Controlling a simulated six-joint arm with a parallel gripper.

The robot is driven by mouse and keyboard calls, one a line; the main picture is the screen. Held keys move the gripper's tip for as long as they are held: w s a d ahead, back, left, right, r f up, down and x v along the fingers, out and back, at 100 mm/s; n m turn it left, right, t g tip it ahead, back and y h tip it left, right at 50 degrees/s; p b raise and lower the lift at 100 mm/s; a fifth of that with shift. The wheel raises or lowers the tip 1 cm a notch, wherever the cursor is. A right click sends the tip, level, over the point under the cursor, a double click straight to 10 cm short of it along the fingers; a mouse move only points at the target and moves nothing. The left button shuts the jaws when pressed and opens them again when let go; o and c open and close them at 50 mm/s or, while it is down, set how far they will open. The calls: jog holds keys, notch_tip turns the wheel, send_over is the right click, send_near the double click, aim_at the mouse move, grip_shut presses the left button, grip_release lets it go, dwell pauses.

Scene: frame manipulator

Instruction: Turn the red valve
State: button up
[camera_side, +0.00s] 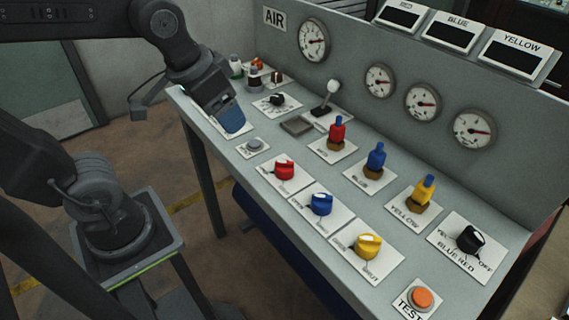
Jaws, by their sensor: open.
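Two red controls stand on the grey panel. One is a red knob (284,170) on a white plate in the front row. The other is a red upright fitting (337,128) with a brass-coloured base, on a plate behind and to the right of the knob. The frame does not show for certain which of them is the red valve. My gripper (232,121) is over the left part of the panel, to the left of both and apart from them. Its tip looks blue and points down. It is open, with nothing seen held. The gap between its fingers is hard to see.
Blue (321,204) and yellow (368,245) knobs continue the front row. Blue (376,157) and yellow (424,190) fittings stand behind. A white-topped lever (332,88) rises near the back. A grey button (254,145) sits between my gripper and the red knob. Gauges line the back wall.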

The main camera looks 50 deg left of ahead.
jog(key=w+f+g, duration=0.2)
jog(key=w+g, duration=0.1)
jog(key=w, duration=0.4)
jog(key=g, duration=0.1)
send_over(285, 162)
notch_tip(285, 162, down, 4)
jog(key=f, duration=0.1)
notch_tip(285, 162, down, 12)
jog(key=shift+f, duration=0.25)
jog(key=shift+c, duration=0.2)
jog(key=c, duration=0.9)
